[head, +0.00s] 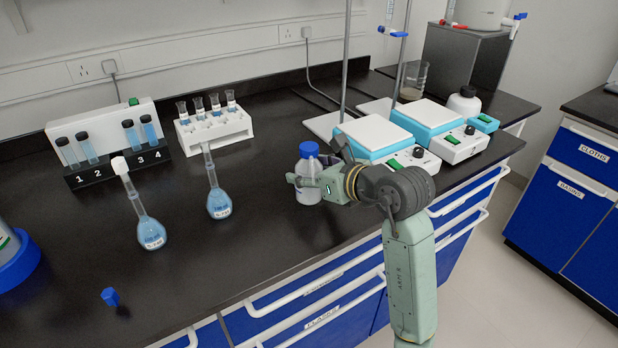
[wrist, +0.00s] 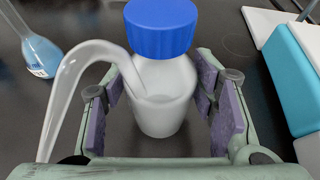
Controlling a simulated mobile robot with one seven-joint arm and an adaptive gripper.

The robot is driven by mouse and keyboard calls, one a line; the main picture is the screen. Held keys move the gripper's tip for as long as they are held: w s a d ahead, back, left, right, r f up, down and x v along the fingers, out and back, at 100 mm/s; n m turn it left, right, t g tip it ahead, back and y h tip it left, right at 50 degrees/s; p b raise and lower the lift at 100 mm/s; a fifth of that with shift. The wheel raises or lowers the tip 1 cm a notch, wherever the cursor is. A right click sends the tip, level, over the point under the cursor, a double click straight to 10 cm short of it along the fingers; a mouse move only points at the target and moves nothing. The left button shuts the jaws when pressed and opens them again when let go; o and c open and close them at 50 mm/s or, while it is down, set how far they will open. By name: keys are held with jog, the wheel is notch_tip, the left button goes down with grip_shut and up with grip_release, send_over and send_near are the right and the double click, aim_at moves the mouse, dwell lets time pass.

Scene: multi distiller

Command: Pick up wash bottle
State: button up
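The wash bottle (head: 308,192) stands upright on the black bench in the head view, a pale body with a blue cap. It also shows in the wrist view (wrist: 165,100), where a pale curved tube arches from its front towards the lower left. My gripper (head: 311,181) is at the bottle, with its fingers partly hiding the body in the head view. In the wrist view my gripper (wrist: 162,100) is open, with one purple-padded finger on each side of the bottle. Narrow gaps show beside the body; contact lower down cannot be told.
Two hotplate stirrers (head: 376,133) stand close to the right of the bottle. A volumetric flask (head: 218,203) stands to its left, with another flask (head: 151,233) farther left. A white tube rack (head: 213,130) is behind them. The bench front has free room left of my arm.

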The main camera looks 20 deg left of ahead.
jog(key=c, duration=0.4)
jog(key=shift+r, duration=0.1)
